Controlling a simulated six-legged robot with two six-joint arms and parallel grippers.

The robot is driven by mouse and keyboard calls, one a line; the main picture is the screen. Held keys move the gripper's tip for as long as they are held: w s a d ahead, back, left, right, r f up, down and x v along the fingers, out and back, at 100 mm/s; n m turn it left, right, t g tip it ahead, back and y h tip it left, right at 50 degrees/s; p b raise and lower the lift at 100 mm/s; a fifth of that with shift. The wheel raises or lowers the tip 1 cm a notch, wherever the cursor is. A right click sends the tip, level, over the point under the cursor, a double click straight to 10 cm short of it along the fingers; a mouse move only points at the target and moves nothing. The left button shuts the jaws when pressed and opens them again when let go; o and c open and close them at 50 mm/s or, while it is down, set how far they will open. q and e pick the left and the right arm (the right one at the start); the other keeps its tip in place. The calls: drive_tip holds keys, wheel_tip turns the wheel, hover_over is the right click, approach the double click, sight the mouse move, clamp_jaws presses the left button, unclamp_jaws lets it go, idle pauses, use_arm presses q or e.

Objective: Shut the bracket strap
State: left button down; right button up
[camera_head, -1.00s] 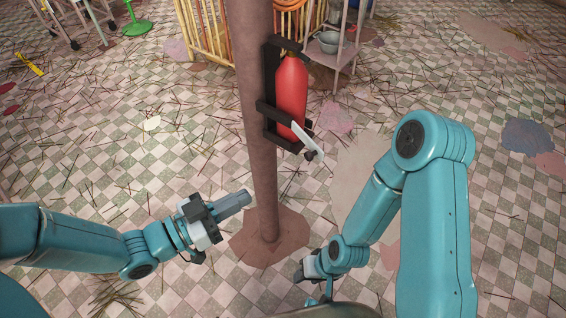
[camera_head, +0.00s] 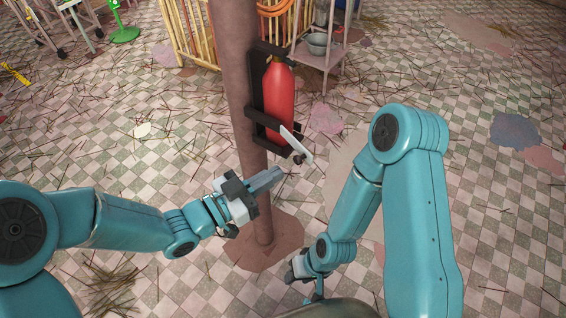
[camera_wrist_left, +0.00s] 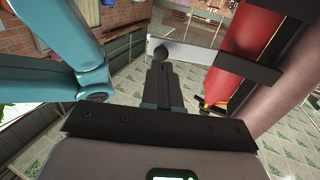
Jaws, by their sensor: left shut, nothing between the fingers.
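The bracket strap (camera_head: 296,143) is a flat pale strip with a dark knob (camera_head: 300,158) at its free end. It stands open, sticking out to the lower right from the black bracket (camera_head: 257,92). In the left wrist view the strap (camera_wrist_left: 188,52) crosses ahead of the fingertips, its knob (camera_wrist_left: 163,53) close to their line. A red cylinder (camera_head: 280,95) stands upright in the bracket. My left gripper (camera_head: 275,175) is shut and empty, just below and left of the strap; contact cannot be told. My right gripper (camera_head: 302,268) is low, its fingers unclear.
The bracket is fixed to a brown post (camera_head: 235,60) with a round base (camera_head: 265,250) on the checked floor. Behind stand a yellow slatted rack (camera_head: 188,32) and a shelf (camera_head: 318,58) with a grey bowl (camera_head: 318,43). Thin sticks litter the floor.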

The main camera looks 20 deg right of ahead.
sight(296, 163)
use_arm(q)
drive_tip(key=x, duration=0.3)
drive_tip(key=shift+w+d+p, duration=0.15)
drive_tip(key=shift+p, duration=0.25)
drive_tip(key=shift+d, duration=0.1)
